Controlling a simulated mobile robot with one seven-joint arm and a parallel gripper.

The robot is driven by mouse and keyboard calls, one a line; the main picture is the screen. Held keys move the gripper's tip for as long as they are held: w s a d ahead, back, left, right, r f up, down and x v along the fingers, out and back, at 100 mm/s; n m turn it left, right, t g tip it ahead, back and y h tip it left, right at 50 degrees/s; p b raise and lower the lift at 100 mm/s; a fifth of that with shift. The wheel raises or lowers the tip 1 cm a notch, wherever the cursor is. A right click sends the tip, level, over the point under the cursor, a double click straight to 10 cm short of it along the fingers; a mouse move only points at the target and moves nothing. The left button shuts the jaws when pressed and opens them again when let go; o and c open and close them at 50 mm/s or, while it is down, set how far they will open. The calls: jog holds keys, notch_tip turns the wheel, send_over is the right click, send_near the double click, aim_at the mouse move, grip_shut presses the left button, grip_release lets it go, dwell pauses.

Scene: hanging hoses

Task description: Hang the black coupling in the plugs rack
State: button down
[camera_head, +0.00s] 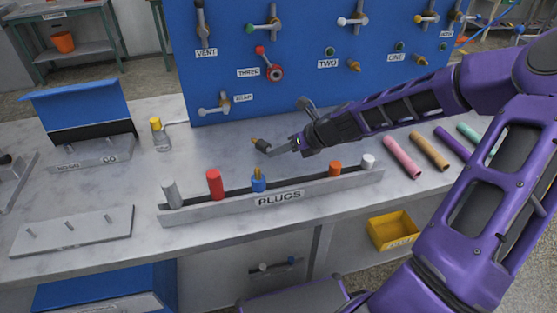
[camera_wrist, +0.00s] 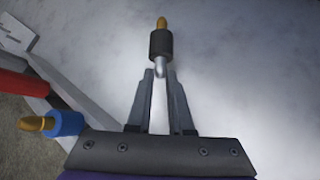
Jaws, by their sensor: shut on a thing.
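My gripper (camera_head: 275,150) is above the bench behind the plugs rack (camera_head: 225,216). It is shut on the black coupling (camera_head: 263,145), which has a brass tip and points left, away from the fingers. In the wrist view the coupling (camera_wrist: 162,44) sticks out past the fingertips (camera_wrist: 160,76), gripped by its silvery end. The rack is a long grey holder labelled PLUGS. It holds a grey plug (camera_head: 171,194), a red plug (camera_head: 214,184), a blue coupling with a brass tip (camera_head: 259,183), an orange plug (camera_head: 335,169) and a white plug (camera_head: 368,161). An open stretch lies between blue and orange.
A blue panel (camera_head: 290,90) with valves stands behind the bench. Coloured tubes (camera_head: 402,157) lie at right. A grey plate with pegs (camera_head: 72,230) and a GO/NO-GO stand (camera_head: 90,153) are at left. A yellow bin (camera_head: 393,231) is below the bench edge.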

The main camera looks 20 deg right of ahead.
jog(key=shift+f, duration=1.25)
jog(key=shift+f, duration=0.15)
jog(key=c, duration=1.1)
grip_release()
jog(key=shift+d+r, duration=0.1)
jog(key=shift+r, duration=0.15)
jog(key=p+v, duration=0.3)
jog(key=v, duration=0.8)
jog(key=shift+s+d+r, duration=0.2)
jog(key=shift+s+r, duration=0.05)
jog(key=shift+r, duration=0.05)
